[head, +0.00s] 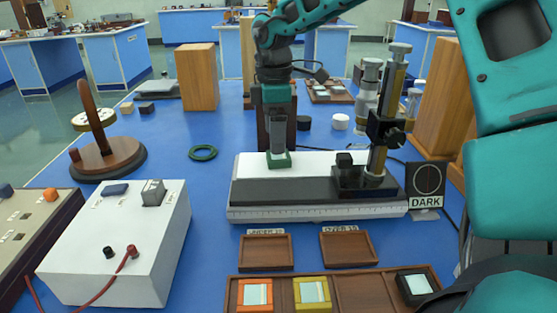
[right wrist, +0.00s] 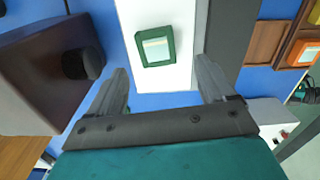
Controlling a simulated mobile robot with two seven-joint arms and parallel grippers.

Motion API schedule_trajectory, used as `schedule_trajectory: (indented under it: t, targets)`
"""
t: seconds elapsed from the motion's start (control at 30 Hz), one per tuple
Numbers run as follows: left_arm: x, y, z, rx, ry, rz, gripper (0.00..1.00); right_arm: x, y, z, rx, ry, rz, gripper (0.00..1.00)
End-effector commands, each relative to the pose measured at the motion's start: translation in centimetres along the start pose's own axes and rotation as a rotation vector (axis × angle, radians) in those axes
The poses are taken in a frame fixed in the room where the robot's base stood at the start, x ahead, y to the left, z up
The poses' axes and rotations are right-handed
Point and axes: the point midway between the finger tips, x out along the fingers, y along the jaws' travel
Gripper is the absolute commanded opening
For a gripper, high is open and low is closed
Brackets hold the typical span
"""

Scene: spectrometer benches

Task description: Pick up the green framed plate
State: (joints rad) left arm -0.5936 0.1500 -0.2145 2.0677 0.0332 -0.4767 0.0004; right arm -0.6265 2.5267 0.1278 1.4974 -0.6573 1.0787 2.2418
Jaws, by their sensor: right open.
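The green framed plate (head: 278,160) lies on the white top of the spectrometer bench, toward its left end. In the right wrist view the plate (right wrist: 155,47) shows as a green square frame around a pale centre, flat on the white surface. My right gripper (head: 278,150) points down directly over the plate in the head view. In the right wrist view its two fingers (right wrist: 163,85) are spread wide, with the plate ahead between their lines and nothing held. Whether the fingertips touch anything is unclear. My left gripper is not seen.
An instrument post (head: 382,120) stands on the bench's right part. A wooden tray (head: 375,292) in front holds orange, yellow and black framed plates. Two small empty trays (head: 266,252) lie behind it. A white box (head: 120,240) and a green ring (head: 203,153) are at left.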

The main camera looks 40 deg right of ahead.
Motion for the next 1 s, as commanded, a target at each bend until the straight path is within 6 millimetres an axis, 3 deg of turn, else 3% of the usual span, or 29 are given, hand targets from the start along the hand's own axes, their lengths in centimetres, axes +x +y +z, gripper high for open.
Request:
schedule_trajectory:
  t: [0.3, 0.57, 1.0]
  targets:
    - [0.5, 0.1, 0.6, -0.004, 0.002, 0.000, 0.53, 4.5, 0.2, 0.3, 0.000, -0.001, -0.003, 0.83]
    - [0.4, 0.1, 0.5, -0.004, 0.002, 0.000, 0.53, 4.7, 0.2, 0.3, 0.000, 0.000, 0.000, 0.82]
    - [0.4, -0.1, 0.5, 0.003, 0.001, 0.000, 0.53, 4.7, 0.2, 0.3, 0.000, 0.000, -0.001, 0.40]
